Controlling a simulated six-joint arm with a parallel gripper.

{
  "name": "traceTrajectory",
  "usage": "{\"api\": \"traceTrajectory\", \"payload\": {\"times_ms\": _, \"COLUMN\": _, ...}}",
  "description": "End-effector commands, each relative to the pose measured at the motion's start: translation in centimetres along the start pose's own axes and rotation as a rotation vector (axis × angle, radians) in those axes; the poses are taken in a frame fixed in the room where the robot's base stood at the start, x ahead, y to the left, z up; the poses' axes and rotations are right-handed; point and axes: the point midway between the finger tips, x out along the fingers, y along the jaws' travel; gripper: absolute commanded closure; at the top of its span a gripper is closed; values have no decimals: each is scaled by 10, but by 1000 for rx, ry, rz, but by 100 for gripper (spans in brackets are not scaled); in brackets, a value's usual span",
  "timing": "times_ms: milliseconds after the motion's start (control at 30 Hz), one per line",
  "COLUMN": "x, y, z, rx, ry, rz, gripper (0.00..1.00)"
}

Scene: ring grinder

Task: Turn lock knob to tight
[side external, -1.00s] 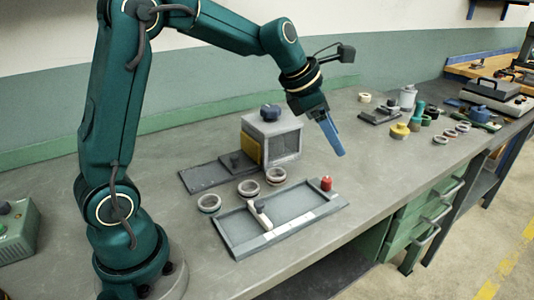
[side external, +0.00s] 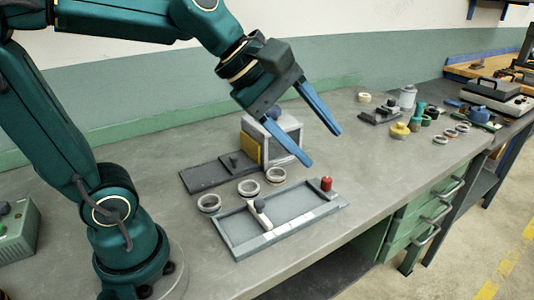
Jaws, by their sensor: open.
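My gripper (side external: 320,146) is open and empty, its two blue fingers spread and pointing down to the right. It hangs in front of the grey box (side external: 286,152) in this view; its height and depth relative to the box are unclear. The blue knob on the box top (side external: 273,113) is mostly hidden by my gripper. A dark knob (side external: 259,205) sits on a pale bar lying across the grey tray (side external: 232,236). Which of the two is the lock knob, and its setting, I cannot tell.
Several rings (side external: 248,187) lie behind the tray. A red cylinder (side external: 326,184) stands at its right end. A dark plate (side external: 205,178) lies left of the box. Containers and more rings (side external: 440,140) are farther right. The bench between is clear.

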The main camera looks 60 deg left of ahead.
Motion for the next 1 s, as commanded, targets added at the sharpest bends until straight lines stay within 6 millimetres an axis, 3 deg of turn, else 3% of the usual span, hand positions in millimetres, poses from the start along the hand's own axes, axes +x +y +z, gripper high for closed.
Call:
{"api": "traceTrajectory", "payload": {"times_ms": 300, "x": -6, "y": -18, "z": 11, "rx": 224, "ry": -29, "rz": -5, "gripper": 38}}
{"api": "traceTrajectory", "payload": {"times_ms": 733, "x": -7, "y": -19, "z": 12, "rx": 256, "ry": -31, "rz": -5, "gripper": 38}}
{"api": "traceTrajectory", "payload": {"times_ms": 867, "x": -10, "y": -6, "z": 18, "rx": 228, "ry": -62, "rz": 48, "gripper": 38}}
{"api": "traceTrajectory", "payload": {"times_ms": 1000, "x": -3, "y": 24, "z": 24, "rx": 64, "ry": -155, "rz": 117, "gripper": 38}}
